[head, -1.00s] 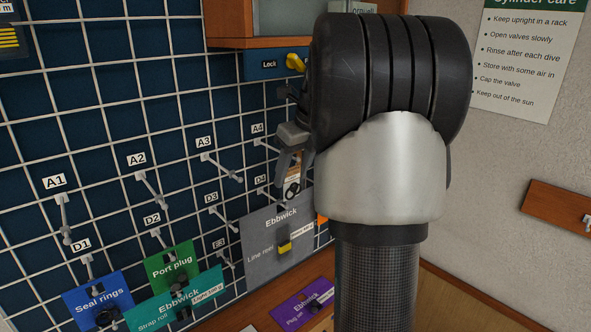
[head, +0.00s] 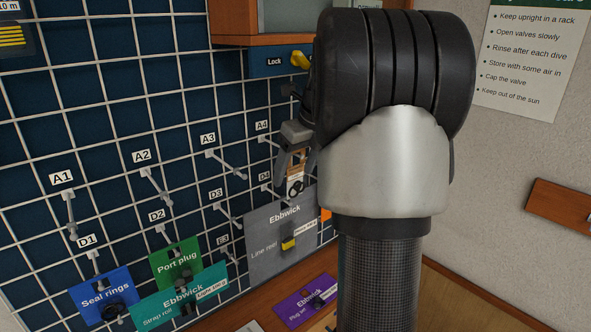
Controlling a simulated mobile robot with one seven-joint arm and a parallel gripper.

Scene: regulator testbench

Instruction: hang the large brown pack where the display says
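My gripper (head: 297,162) points down at the right part of the grid wall, by the A4 and D4 hooks. A small pack with a brown top and a pale lower part (head: 296,158) shows between its fingers. I cannot tell whether the fingers press on it or whether it hangs on a hook behind them. My arm hides part of this area. The A1 hook (head: 70,215), A2 hook (head: 157,187) and A3 hook (head: 228,165) look bare.
Blue Seal rings (head: 88,305), green Port plug (head: 165,258), teal Strap roll (head: 165,310) and grey Line reel (head: 262,257) packs are low on the grid. A purple pack (head: 295,308) lies below. A yellow Lock handle (head: 300,60) is above my gripper.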

